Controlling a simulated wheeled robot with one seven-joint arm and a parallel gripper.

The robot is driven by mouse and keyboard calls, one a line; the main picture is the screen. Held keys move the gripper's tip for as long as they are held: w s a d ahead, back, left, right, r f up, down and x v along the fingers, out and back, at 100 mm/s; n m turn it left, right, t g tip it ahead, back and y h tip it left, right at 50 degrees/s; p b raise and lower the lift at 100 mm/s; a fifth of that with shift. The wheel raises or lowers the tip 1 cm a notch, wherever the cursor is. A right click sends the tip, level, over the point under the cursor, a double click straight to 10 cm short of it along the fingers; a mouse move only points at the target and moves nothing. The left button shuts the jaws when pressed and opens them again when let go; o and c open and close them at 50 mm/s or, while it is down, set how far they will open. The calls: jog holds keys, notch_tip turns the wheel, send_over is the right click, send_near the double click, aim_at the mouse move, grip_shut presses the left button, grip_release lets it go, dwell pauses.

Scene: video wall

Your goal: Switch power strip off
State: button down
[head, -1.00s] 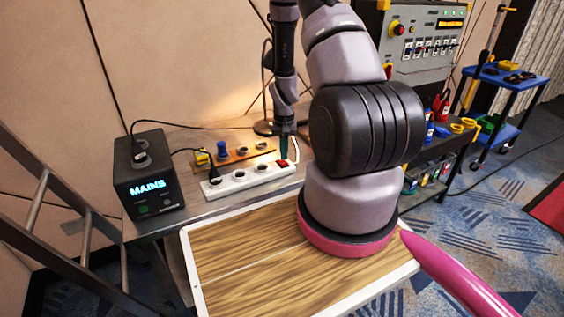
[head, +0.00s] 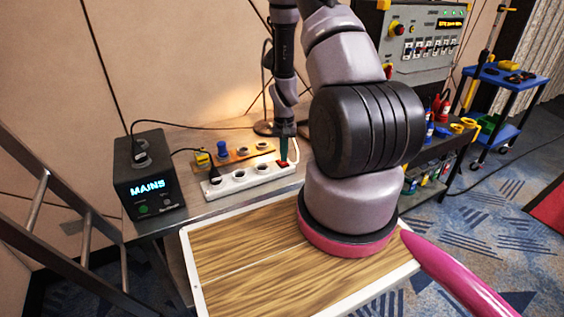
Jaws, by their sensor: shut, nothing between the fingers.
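The white power strip (head: 247,177) lies on the metal bench, with several sockets along it and a black plug in its left socket. Its red switch (head: 283,163) is at the right end. My gripper (head: 284,158) points straight down with its fingers shut and empty. The fingertips are at the red switch and seem to touch it; the small size hides the exact contact and which way the switch is tilted.
A black box with a lit MAINS display (head: 147,187) stands left of the strip. An orange strip with plugs (head: 240,155) lies behind it. A ladder (head: 45,200) is at the left. A control panel (head: 425,45) stands at the back right.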

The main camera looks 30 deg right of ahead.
jog(key=shift+f, duration=0.6)
jog(key=shift+r, duration=3.5)
jog(key=s+a+r+t, duration=0.1)
jog(key=a+r+t, duration=0.15)
jog(key=r, duration=1.05)
jog(key=s+a+r+t, duration=0.1)
jog(key=a+r, duration=0.3)
jog(key=r, duration=0.9)
jog(key=s+a+r+t+y, duration=0.1)
jog(key=s+a+r+t, duration=0.1)
jog(key=s+r, duration=0.6)
jog(key=s+a+r+n+t+y, duration=0.1)
jog(key=s+a+r, duration=0.3)
jog(key=s+r, duration=0.4)
jog(key=shift+s+a+r+t, duration=0.35)
jog(key=shift+s+a+r, duration=0.05)
jog(key=shift+s, duration=0.4)
